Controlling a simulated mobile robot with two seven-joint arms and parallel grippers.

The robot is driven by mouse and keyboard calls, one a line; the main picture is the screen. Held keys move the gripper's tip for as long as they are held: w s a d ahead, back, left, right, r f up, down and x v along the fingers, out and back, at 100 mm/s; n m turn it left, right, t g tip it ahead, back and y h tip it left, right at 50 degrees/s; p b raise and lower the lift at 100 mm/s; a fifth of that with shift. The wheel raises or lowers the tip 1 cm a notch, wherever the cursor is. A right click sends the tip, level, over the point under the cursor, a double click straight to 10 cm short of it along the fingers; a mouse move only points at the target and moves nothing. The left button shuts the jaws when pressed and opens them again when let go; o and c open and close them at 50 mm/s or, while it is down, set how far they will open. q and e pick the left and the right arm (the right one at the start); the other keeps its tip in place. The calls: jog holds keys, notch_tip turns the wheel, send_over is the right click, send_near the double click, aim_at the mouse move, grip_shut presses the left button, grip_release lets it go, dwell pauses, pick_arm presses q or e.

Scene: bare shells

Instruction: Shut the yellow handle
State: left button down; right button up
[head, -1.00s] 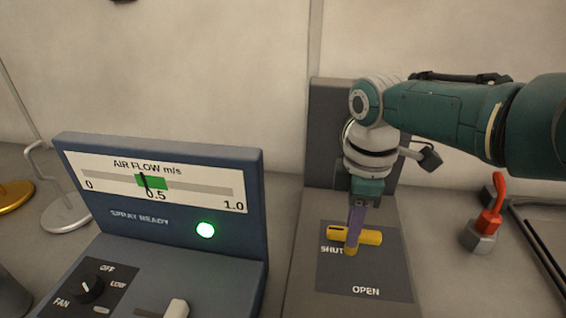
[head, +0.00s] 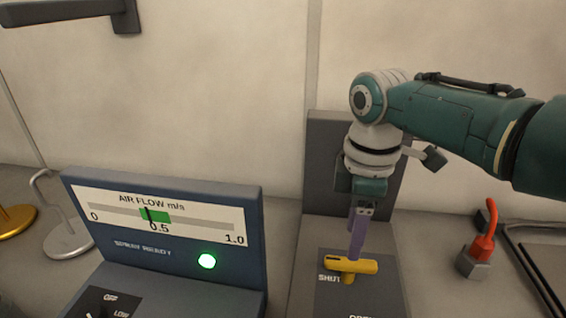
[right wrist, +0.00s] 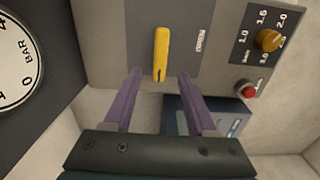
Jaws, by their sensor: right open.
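The yellow handle (head: 365,267) is a short bar on a dark plate (head: 335,300), lying crosswise with its left end beside the word SHUT. The word OPEN shows at the plate's near edge, partly cut off. My right gripper (head: 356,257) points down at the handle from above, its purple finger overlapping the bar in the head view. In the right wrist view the gripper (right wrist: 160,72) is open and empty, with the handle (right wrist: 161,50) seen between and beyond its two fingertips. Whether a finger touches the handle I cannot tell. My left gripper is not in view.
A blue air flow panel (head: 110,245) with a lit green lamp (head: 207,261) stands to the left. A red lever (head: 484,245) on a grey base is to the right. The right wrist view shows a bar dial (right wrist: 18,62), an orange knob (right wrist: 269,40) and a red button (right wrist: 249,91).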

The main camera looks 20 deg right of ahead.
jog(key=shift+r, duration=2.05)
